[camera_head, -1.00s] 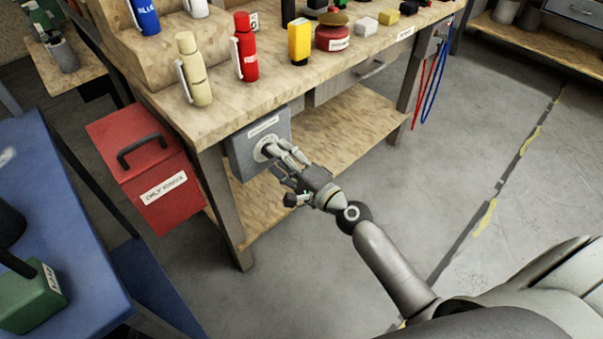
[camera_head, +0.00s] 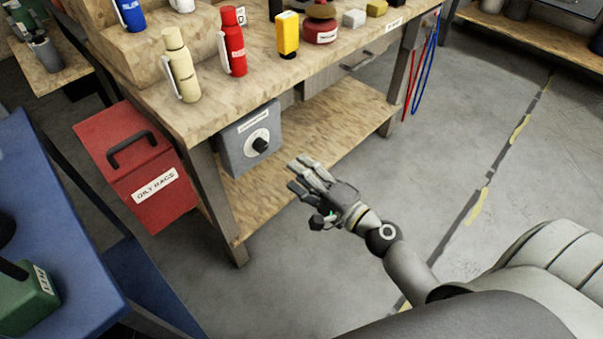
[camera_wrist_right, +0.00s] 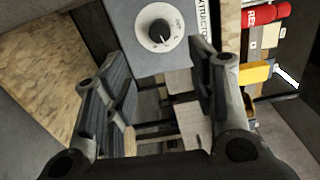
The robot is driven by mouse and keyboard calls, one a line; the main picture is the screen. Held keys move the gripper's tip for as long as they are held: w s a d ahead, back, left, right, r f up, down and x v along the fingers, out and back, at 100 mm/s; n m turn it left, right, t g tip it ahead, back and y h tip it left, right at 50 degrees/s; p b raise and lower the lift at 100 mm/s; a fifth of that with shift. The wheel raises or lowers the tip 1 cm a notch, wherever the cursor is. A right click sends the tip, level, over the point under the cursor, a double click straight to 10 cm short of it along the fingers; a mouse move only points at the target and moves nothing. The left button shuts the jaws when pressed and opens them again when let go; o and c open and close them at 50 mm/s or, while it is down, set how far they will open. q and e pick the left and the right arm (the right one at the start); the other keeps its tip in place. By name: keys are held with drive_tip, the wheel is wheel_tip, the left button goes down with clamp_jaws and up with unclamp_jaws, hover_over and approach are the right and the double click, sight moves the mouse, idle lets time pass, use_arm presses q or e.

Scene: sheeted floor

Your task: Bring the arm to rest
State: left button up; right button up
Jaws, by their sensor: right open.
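My right gripper (camera_head: 304,185) is open and empty. It hangs in free air in front of the workbench, to the right of and apart from a grey switch box (camera_head: 236,156) with a black knob (camera_head: 260,145) on a white dial. In the right wrist view, the open fingers (camera_wrist_right: 165,100) stand either side of the picture, and the knob (camera_wrist_right: 159,32) on its dial shows ahead between and above them. My left gripper is not in view.
The wooden workbench (camera_head: 185,118) holds a cream bottle (camera_head: 181,68), a red bottle (camera_head: 234,45) and a yellow item (camera_head: 287,35). A red rag box (camera_head: 135,165) stands at left, near a blue table (camera_head: 60,230). The floor (camera_head: 470,110) to the right is clear.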

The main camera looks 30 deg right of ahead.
drive_tip(key=shift+f, duration=0.1)
drive_tip(key=s+a+f+n+g+h, duration=0.1)
drive_tip(key=s+f+n+g, duration=0.4)
drive_tip(key=f, duration=0.6)
drive_tip(key=s+a+f+n+g+h, duration=0.1)
drive_tip(key=s+a+f+n+g, duration=0.15)
drive_tip(key=s+f, duration=0.65)
drive_tip(key=s+f+n+g+h, duration=0.1)
drive_tip(key=s+f+n+g, duration=0.3)
drive_tip(key=f, duration=1)
drive_tip(key=s+d+f+n+g+h, duration=0.35)
drive_tip(key=s+f+n, duration=0.3)
drive_tip(key=s, duration=0.25)
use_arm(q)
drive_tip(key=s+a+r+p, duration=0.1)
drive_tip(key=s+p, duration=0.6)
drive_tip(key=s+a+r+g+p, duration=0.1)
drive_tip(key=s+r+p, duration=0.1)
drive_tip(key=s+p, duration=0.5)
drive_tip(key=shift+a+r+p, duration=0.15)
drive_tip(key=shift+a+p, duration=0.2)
use_arm(e)
drive_tip(key=s+d+r+m+g, duration=0.1)
drive_tip(key=s+d+r, duration=0.1)
drive_tip(key=s, duration=1.1)
drive_tip(key=shift+r, duration=0.45)
